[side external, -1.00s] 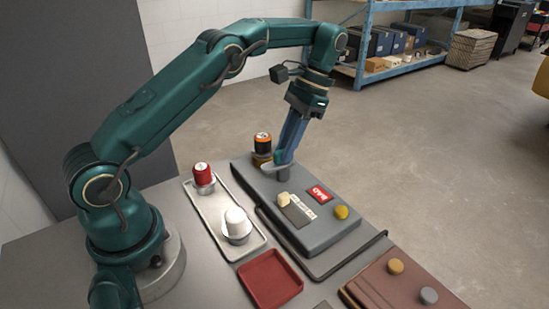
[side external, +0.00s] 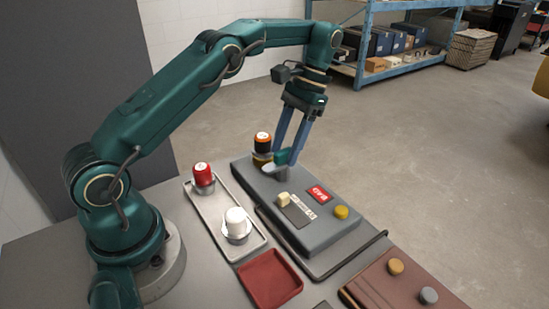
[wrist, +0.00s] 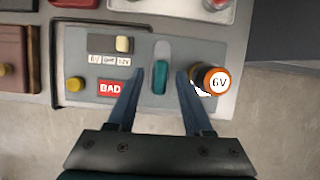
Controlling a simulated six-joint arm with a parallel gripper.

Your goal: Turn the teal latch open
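The teal latch (wrist: 161,77) is a rounded bar on top of the grey box (side external: 318,228). In the wrist view it lies lengthwise up and down the picture. My gripper (wrist: 160,76) is open, with one finger on each side of the latch and a gap showing on both sides. In the side view my gripper's fingertips (side external: 285,153) are at the latch; their exact height over the box is hard to tell.
The battery, marked 6V (wrist: 218,82), stands close by my right finger in the wrist view. The box also carries a cream switch knob (side external: 284,200), a red BAD sign (side external: 319,194) and a yellow button (side external: 341,212). A metal tray (side external: 212,207) holds red and white batteries.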

